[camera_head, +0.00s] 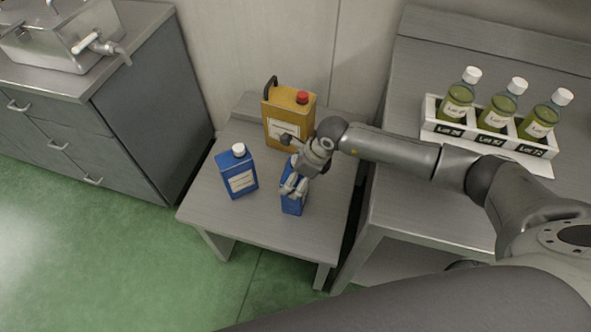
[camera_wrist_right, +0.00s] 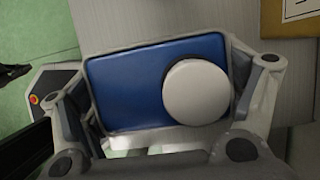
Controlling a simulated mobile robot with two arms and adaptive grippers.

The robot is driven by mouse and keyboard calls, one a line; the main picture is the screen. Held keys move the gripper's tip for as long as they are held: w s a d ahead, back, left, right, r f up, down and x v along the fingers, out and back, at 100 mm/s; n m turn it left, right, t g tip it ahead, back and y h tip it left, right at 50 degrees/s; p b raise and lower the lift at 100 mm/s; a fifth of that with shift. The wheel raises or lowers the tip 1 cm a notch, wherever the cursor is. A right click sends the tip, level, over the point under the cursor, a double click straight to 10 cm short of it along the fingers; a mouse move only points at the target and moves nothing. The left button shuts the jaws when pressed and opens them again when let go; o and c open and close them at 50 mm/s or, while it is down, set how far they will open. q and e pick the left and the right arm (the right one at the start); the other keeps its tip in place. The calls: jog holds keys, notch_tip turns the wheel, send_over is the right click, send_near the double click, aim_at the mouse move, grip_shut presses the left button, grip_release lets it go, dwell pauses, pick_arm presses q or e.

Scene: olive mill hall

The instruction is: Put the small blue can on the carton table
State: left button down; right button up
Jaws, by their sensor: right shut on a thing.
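My right gripper (camera_head: 296,178) is shut on a blue can (camera_head: 292,200), seen from above. In the right wrist view, the fingers grip two opposite sides of this can (camera_wrist_right: 125,85), and its round white cap (camera_wrist_right: 197,92) faces the camera. Its base is at or close to the low grey table (camera_head: 262,212); I cannot tell whether it touches. A second blue can (camera_head: 236,172) with a white cap and pale label stands to its left on that table. I cannot tell which table is the carton table. My left gripper is not in view.
A yellow canister (camera_head: 282,118) with a red cap stands behind the held can. A higher bench (camera_head: 420,195) at right bears a white rack (camera_head: 432,112) with three labelled bottles. A grey cabinet (camera_head: 150,110) stands at left. The table's front left is bare.

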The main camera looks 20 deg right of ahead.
jog(key=shift+r, duration=0.1)
jog(key=o, duration=1.6)
jog(key=shift+f, duration=0.25)
jog(key=shift+o, duration=1.4)
jog(key=shift+r, duration=0.1)
jog(key=shift+r, duration=0.1)
jog(key=v, duration=1.2)
jog(key=shift+b, duration=0.3)
jog(key=shift+s, duration=0.1)
